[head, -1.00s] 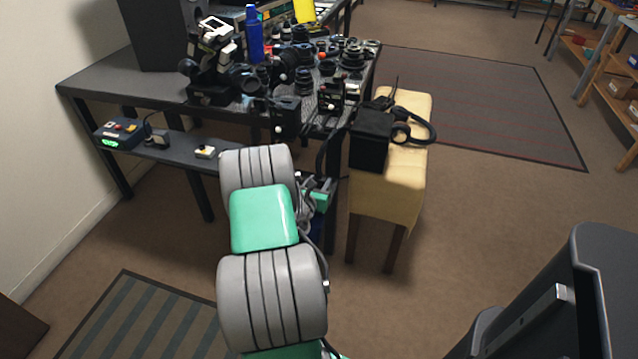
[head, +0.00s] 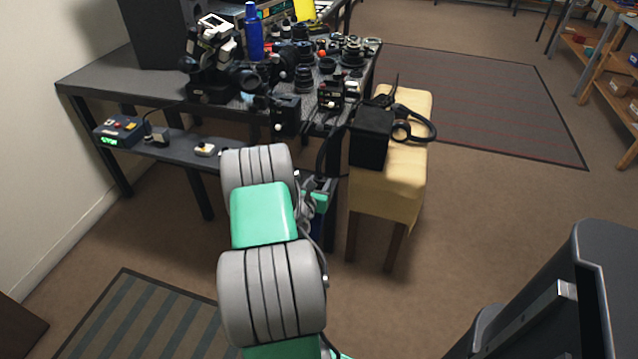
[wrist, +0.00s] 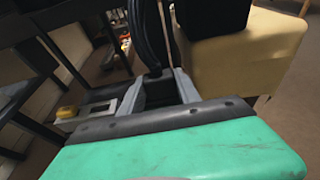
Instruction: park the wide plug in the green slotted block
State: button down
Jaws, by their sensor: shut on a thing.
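My gripper (wrist: 160,88) shows in the wrist view as two grey jaws above my green housing. The jaws are shut on a dark piece between them, taken to be the wide plug (wrist: 159,93); its shape is mostly hidden. Black cable strands (wrist: 149,40) rise just beyond the jaws; I cannot tell whether they join the held piece. In the head view my arm largely hides the gripper, below the table edge and left of the cream stool. I cannot make out the green slotted block in either view.
The dark table (head: 120,80) is crowded with lenses and a blue bottle (head: 254,35). Its lower shelf (head: 178,150) holds a control box (head: 118,130) with a green display and a small pale switch box (head: 205,149). The cream stool (head: 390,195) carries a black box (head: 371,137) and headphones (head: 415,124).

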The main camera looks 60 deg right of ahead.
jog(key=shift+f, duration=0.2)
dwell(0.4)
jog(key=c, duration=0.8)
grip_release()
jog(key=shift+o, duration=0.2)
jog(key=p+v, duration=0.1)
jog(key=v, duration=0.7)
